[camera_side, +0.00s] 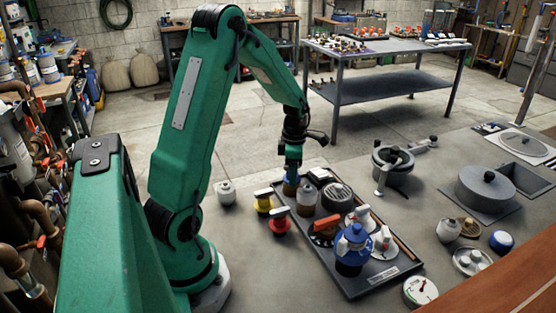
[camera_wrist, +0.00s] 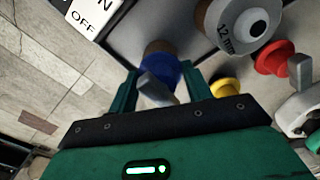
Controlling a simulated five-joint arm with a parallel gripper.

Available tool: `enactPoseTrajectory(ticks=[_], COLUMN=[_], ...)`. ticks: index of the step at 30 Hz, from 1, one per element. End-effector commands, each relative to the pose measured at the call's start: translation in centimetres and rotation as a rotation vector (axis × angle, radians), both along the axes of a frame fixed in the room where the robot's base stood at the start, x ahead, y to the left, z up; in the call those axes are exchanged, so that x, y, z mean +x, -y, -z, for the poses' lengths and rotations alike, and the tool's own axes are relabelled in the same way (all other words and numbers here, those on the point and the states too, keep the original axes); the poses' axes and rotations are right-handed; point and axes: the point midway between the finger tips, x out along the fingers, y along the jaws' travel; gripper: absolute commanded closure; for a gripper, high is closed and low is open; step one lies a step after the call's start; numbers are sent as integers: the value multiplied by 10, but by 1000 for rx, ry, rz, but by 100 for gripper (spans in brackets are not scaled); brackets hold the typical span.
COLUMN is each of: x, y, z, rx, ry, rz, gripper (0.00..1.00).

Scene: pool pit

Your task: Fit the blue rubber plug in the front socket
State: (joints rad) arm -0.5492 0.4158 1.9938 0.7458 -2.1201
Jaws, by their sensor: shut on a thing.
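My gripper (camera_wrist: 160,82) is over the far left end of the dark tray (camera_side: 377,283); it also shows in the side view (camera_side: 292,166). Its fingers stand on either side of a blue piece (camera_wrist: 180,70) with a grey tab, which appears to be the blue rubber plug. A brown round part (camera_side: 290,187) is directly below the gripper in the side view. I cannot tell whether the plug is seated in it or only held against it. Which opening is the front socket is not clear.
A large blue fitting (camera_side: 352,246) stands at the tray's near end. Orange- and white-handled pieces crowd the tray middle. A yellow piece (camera_side: 264,202) and a red piece (camera_side: 279,220) stand at its left.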

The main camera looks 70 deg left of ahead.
Motion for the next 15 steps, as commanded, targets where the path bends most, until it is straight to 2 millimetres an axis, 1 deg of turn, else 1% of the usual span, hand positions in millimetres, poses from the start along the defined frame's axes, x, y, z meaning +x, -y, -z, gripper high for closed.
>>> enactPoseTrajectory(ticks=[15], x=[0], y=[0], z=[4], rx=[-1], ry=[0], rz=[0], gripper=[74])
